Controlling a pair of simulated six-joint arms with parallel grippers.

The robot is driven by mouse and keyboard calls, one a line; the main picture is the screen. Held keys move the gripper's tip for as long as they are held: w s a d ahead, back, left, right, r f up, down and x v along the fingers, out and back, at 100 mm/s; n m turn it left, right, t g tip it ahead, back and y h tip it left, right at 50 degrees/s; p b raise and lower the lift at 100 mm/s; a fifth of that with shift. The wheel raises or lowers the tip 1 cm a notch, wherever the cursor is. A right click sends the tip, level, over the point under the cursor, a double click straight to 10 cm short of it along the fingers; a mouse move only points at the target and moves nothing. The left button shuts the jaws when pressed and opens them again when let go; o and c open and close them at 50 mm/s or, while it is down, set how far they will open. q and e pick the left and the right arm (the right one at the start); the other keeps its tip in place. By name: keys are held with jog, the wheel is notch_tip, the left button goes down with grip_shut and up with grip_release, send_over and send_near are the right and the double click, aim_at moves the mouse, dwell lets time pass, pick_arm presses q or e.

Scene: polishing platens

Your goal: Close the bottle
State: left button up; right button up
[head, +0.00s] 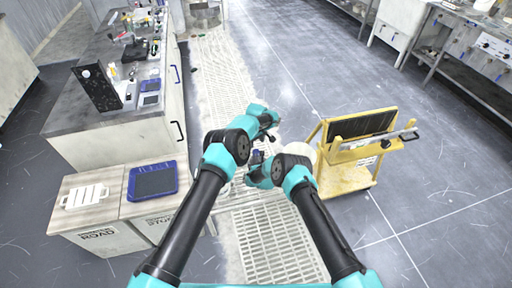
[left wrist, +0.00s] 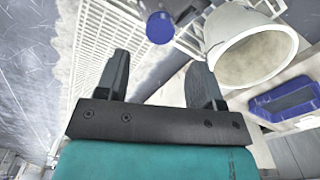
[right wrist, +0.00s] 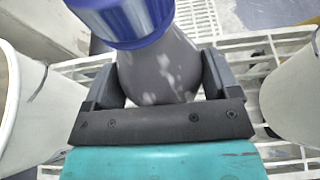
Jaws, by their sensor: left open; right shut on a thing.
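The bottle is grey with a blue, ridged top; in the right wrist view its grey body (right wrist: 160,72) sits between the fingers of my right gripper (right wrist: 160,85), which is shut on it. The blue top (right wrist: 125,18) leans to the upper left there. In the left wrist view the blue top (left wrist: 160,27) shows as a round end beyond my left gripper (left wrist: 160,78), which is open and empty, apart from the bottle. In the head view my left gripper (head: 270,128) is above my right gripper (head: 257,163); the bottle is mostly hidden there. I see no separate cap.
A white bucket (left wrist: 225,58) is near the bottle, and white containers flank my right gripper (right wrist: 35,110). A yellow cart (head: 345,178) stands to the right. A bench (head: 110,148) and low cabinets with a blue tray (head: 153,182) are left. White grating (head: 270,245) covers the floor.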

aim_at(256, 151)
pick_arm(q)
jog(key=shift+f, duration=3.55)
jog(key=c, duration=0.9)
jog(key=m, duration=0.6)
jog(key=shift+s+f+m, duration=0.1)
jog(key=shift+m, duration=0.2)
jog(key=shift+c, duration=0.3)
jog(key=shift+a, duration=0.1)
jog(key=o, duration=1)
